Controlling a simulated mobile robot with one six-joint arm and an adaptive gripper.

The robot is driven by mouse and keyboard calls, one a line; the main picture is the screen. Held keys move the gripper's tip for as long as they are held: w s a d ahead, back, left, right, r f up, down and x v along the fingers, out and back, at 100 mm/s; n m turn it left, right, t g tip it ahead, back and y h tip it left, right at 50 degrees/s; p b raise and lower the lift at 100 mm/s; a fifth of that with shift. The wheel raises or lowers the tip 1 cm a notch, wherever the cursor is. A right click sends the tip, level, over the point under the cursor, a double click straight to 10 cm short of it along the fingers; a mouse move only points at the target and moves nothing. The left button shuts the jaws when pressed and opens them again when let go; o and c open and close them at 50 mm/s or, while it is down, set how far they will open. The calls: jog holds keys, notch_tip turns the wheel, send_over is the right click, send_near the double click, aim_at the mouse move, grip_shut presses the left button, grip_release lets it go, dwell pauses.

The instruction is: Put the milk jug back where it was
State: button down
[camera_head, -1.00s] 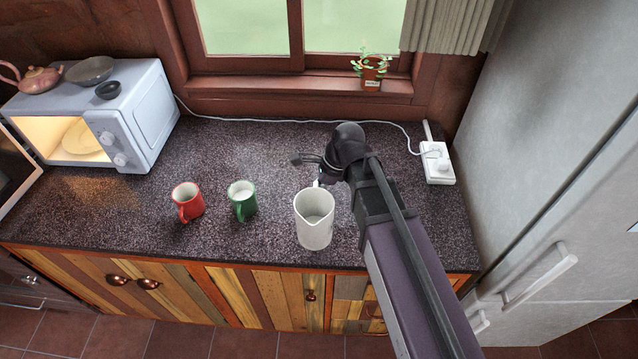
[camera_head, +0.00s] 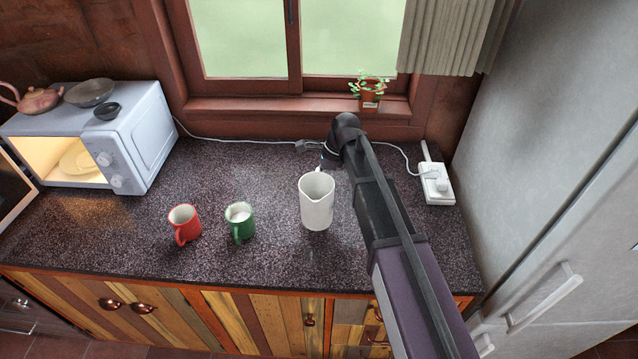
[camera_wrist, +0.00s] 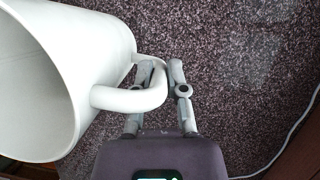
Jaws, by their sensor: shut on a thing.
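The white milk jug (camera_head: 316,208) is upright over the right half of the counter, to the right of the two mugs. It also fills the left of the wrist view (camera_wrist: 75,75), where its handle reaches between my fingers. My gripper (camera_wrist: 162,82) is shut on the handle, one finger inside the loop and the other outside. In the head view my wrist is behind and right of the jug, and my fingers are mostly hidden. I cannot tell whether the jug's base touches the counter (camera_head: 270,265).
A red mug (camera_head: 185,224) and a green mug (camera_head: 240,222) with white contents stand left of the jug. A microwave (camera_head: 140,130) stands open at the left. A white cable and a power strip (camera_head: 436,185) lie at the back right. The counter between jug and window is mostly clear.

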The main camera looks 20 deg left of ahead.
jog(key=shift+w, duration=0.15)
jog(key=shift+w+a+f+b, duration=0.1)
jog(key=shift+w+f+b, duration=0.2)
jog(key=shift+f+b, duration=0.65)
jog(key=shift+w+a+f+b, duration=0.1)
jog(key=shift+w+f+b, duration=0.15)
jog(key=shift+f+b, duration=0.65)
jog(key=shift+f, duration=0.15)
jog(key=c, duration=0.7)
grip_release()
jog(key=shift+d, duration=0.1)
jog(key=shift+r, duration=0.25)
